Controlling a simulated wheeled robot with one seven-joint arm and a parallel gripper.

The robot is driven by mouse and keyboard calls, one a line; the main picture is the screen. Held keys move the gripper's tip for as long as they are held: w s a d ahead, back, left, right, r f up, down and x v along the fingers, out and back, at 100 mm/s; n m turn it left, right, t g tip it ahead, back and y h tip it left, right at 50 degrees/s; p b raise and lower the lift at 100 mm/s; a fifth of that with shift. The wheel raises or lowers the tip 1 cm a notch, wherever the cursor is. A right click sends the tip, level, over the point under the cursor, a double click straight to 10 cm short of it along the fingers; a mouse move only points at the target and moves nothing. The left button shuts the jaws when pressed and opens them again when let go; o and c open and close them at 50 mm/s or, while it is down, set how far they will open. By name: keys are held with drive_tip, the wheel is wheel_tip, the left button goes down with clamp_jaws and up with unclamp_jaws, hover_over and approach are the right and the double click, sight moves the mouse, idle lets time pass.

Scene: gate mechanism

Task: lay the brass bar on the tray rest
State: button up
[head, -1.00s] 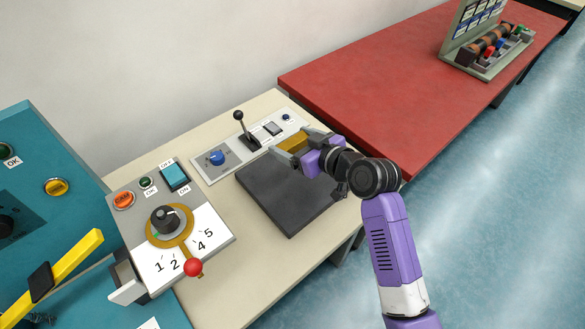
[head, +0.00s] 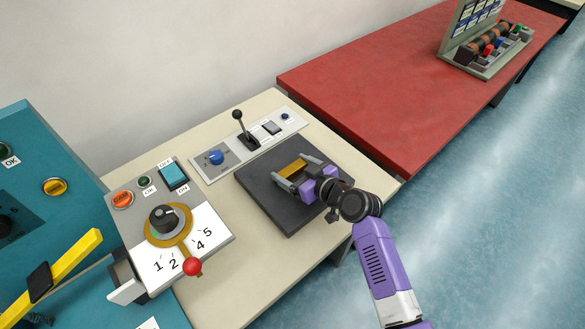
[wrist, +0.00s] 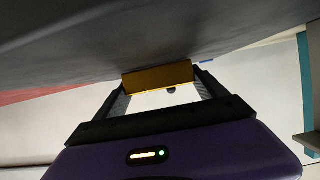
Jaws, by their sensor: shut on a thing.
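The brass bar (head: 293,168) is a short golden block. My gripper (head: 291,169) is shut on it, with one grey finger at each end of the bar. Bar and fingers are over the dark grey tray rest (head: 270,203), a flat square slab on the cream bench. In the wrist view the bar (wrist: 157,76) sits between the fingertips, close against the dark slab surface (wrist: 110,40). I cannot tell whether the bar touches the slab. My purple gripper body hides the slab's right part.
A panel with a black lever (head: 243,130) and a blue knob (head: 216,157) lies behind the slab. A dial box (head: 170,225) stands to the left. A red table (head: 400,80) adjoins at the right, holding a rack (head: 487,50).

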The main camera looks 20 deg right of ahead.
drive_tip(key=o, duration=1.7)
drive_tip(key=shift+f, duration=0.1)
drive_tip(key=shift+r, duration=0.2)
drive_tip(key=b+v, duration=0.1)
drive_tip(key=v, duration=1.1)
drive_tip(key=shift+b, duration=0.4)
drive_tip(key=shift+s+f, duration=0.1)
